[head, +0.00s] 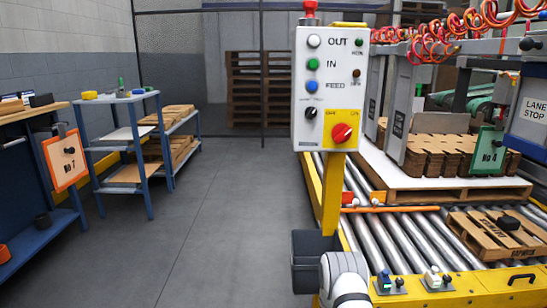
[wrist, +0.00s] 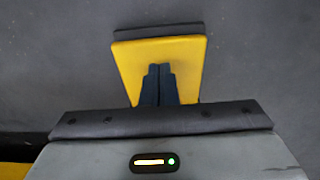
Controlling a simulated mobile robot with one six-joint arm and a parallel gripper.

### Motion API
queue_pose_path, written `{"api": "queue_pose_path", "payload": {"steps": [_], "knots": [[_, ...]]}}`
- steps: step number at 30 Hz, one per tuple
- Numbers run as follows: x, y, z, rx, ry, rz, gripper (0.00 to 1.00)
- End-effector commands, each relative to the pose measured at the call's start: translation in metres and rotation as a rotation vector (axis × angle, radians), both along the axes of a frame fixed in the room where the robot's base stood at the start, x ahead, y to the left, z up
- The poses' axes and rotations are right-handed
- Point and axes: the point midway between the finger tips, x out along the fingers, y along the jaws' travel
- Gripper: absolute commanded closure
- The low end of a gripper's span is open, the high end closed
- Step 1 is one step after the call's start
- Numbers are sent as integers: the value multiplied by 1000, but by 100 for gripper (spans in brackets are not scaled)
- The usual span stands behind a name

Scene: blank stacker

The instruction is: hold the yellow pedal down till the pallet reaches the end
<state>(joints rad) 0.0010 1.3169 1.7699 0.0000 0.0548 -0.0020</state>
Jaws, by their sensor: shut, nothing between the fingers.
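The yellow pedal (wrist: 130,62) fills the middle of the wrist view, with a dark edge behind it, above a grey floor. My gripper (wrist: 160,68) is shut and empty, its dark fingers over the pedal's middle. I cannot tell whether the tips touch or press it. The pedal is not seen in the head view. There, a wooden pallet (head: 446,197) with a white sheet and stacks of brown blanks (head: 435,156) lies on the roller conveyor (head: 407,238). A smaller wooden pallet (head: 492,238) lies on the rollers at lower right.
A white control box (head: 321,90) with a red knob stands on a yellow post (head: 332,195) left of the conveyor. A yellow rail (head: 460,293) with small switches runs along the conveyor's near side. Blue shelves (head: 140,165) stand at left; the floor between (head: 220,220) is clear.

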Motion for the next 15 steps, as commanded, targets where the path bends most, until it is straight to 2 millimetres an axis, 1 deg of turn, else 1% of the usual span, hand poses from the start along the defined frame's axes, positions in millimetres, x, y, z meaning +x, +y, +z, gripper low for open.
{"api": "queue_pose_path", "payload": {"steps": [8,15], "knots": [[0,0,-1,0,0,0,100],[0,0,-8,0,0,0,100]]}}
